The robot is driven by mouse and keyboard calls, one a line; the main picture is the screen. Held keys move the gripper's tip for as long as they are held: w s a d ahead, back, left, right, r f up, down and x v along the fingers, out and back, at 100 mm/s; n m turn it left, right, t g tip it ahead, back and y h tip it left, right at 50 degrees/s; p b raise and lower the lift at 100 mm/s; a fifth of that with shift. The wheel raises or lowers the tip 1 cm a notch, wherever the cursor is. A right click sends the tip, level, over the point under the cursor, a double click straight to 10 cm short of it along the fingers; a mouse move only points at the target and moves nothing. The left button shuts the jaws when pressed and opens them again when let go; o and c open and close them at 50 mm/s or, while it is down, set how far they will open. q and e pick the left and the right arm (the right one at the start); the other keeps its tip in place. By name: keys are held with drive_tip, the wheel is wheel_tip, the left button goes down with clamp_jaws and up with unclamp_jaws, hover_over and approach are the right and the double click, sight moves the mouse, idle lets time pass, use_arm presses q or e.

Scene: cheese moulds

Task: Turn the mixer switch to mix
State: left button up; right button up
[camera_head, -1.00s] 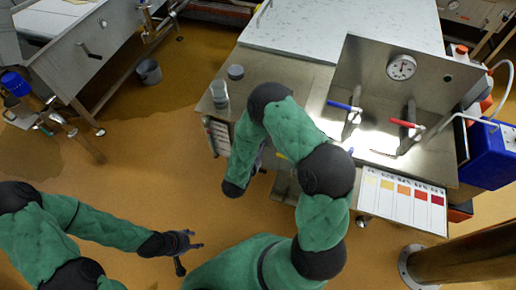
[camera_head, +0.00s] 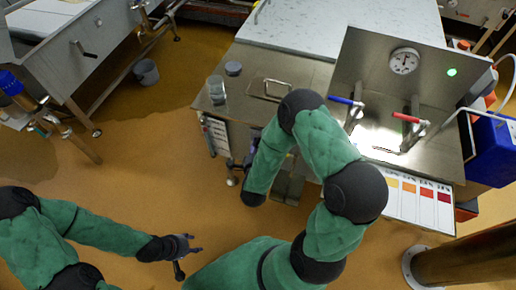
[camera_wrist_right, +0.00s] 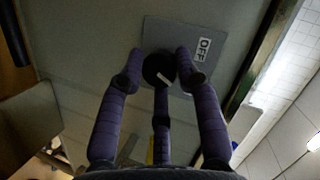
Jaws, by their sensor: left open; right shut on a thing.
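The mixer switch is a round black knob (camera_wrist_right: 160,68) with a short white mark, on a grey plate (camera_wrist_right: 215,62) in the right wrist view. The plate carries an OFF label (camera_wrist_right: 203,50) to the right of the knob. The white mark lies slanted and does not point at the label. My right gripper (camera_wrist_right: 160,75) is shut on the knob, with fingers at both sides and one below. In the head view my right arm hides most of that gripper and the switch. My left gripper (camera_head: 190,250) is open and empty above the floor at lower left.
The steel counter (camera_head: 320,75) holds a gauge (camera_head: 404,61), a lit green lamp (camera_head: 452,72), blue (camera_head: 341,101) and red (camera_head: 406,117) tap handles, and a glass (camera_head: 216,89). A colour chart (camera_head: 405,199) hangs at its front.

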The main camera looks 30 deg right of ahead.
drive_tip(key=shift+s+a+f, duration=0.1)
drive_tip(key=shift+a+f, duration=0.15)
idle(0.3)
drive_tip(key=o, duration=1.1)
drive_tip(key=shift+r, duration=0.15)
drive_tip(key=v, duration=1.1)
drive_tip(key=shift+s+a, duration=0.2)
drive_tip(key=shift+s, duration=0.15)
